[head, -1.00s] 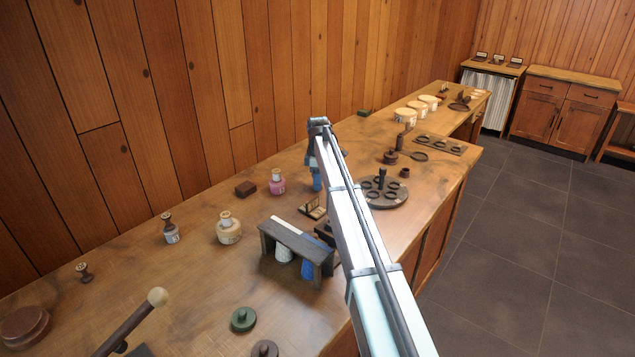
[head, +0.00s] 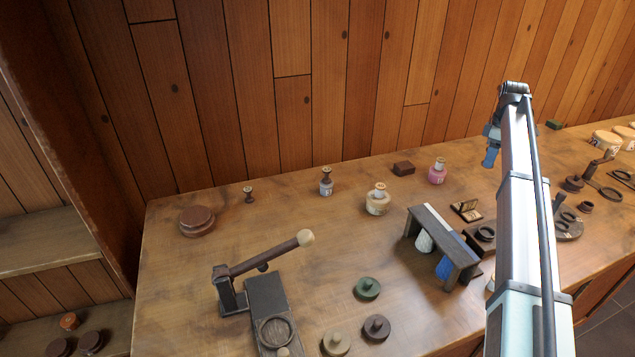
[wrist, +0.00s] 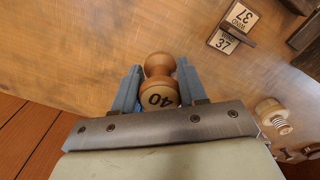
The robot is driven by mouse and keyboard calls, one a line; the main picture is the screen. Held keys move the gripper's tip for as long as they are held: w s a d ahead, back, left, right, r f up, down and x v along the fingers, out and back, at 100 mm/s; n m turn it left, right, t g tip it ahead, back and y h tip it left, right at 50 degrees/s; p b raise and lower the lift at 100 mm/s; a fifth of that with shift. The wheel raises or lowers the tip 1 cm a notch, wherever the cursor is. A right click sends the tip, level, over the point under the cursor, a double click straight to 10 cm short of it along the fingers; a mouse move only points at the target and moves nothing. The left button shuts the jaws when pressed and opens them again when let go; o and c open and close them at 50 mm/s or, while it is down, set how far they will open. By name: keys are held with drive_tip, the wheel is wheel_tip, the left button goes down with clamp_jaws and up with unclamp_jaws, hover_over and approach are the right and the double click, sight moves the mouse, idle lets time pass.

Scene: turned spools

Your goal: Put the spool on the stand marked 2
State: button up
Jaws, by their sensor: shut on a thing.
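My gripper (head: 490,157) hangs over the back of the bench at the right of the head view. In the wrist view its two blue fingers (wrist: 160,72) are shut on a wooden spool (wrist: 160,66), whose pale end disc reads 40. The bench top shows beyond the spool. In the head view I cannot make out the held spool. No stand with a readable 2 shows; the marks on the small bench pieces are too small to read.
A dark bridge-like rack (head: 441,236) and a lever press (head: 262,265) stand nearer. In the wrist view a card reading WIND 37 (wrist: 233,28) lies near the spool.

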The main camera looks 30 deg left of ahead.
drive_tip(key=s+a+r+n, duration=0.15)
drive_tip(key=s+a, duration=0.35)
drive_tip(key=a, duration=1)
drive_tip(key=s+a+f+n, duration=0.1)
drive_tip(key=s+a+n, duration=0.35)
drive_tip(key=a, duration=1.05)
drive_tip(key=s+a+r, duration=0.1)
drive_tip(key=s+a, duration=0.6)
drive_tip(key=a, duration=0.8)
wheel_tip(320, 180, up, 3)
drive_tip(key=n, duration=1.2)
hover_over(196, 215)
drive_tip(key=shift+f, duration=5.15)
drive_tip(key=shift+f, duration=0.1)
drive_tip(key=o, duration=1)
